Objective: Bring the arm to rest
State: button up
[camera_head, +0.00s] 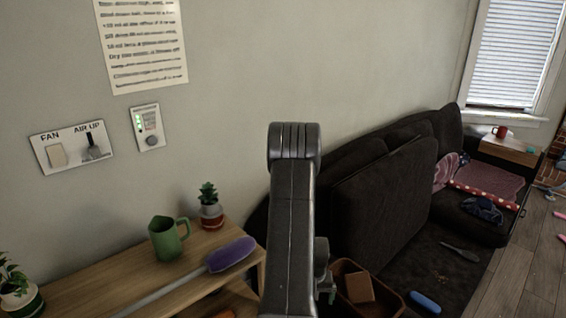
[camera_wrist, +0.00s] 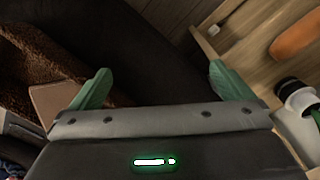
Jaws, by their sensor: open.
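My arm stands upright in the middle of the head view, bent at its top, in front of the wall and the dark sofa (camera_head: 385,205). My gripper (camera_wrist: 160,82) shows in the wrist view with its two green fingers wide apart and nothing between them. In the head view the gripper is mostly hidden behind my arm; a small green part shows low beside it. Beyond the fingers are dark fabric and a wooden shelf edge.
A wooden table (camera_head: 95,290) at left holds a green mug (camera_head: 167,238), a potted plant (camera_head: 210,208) and a purple duster (camera_head: 231,254). A brown box (camera_head: 375,305) stands right of my arm. A blue object (camera_head: 425,302) lies on the floor.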

jog(key=a+f+b, duration=0.2)
jog(key=a+f, duration=0.5)
jog(key=f, duration=0.1)
jog(key=shift+w+a, duration=0.25)
jog(key=shift+w, duration=0.1)
jog(key=shift+s+f, duration=0.1)
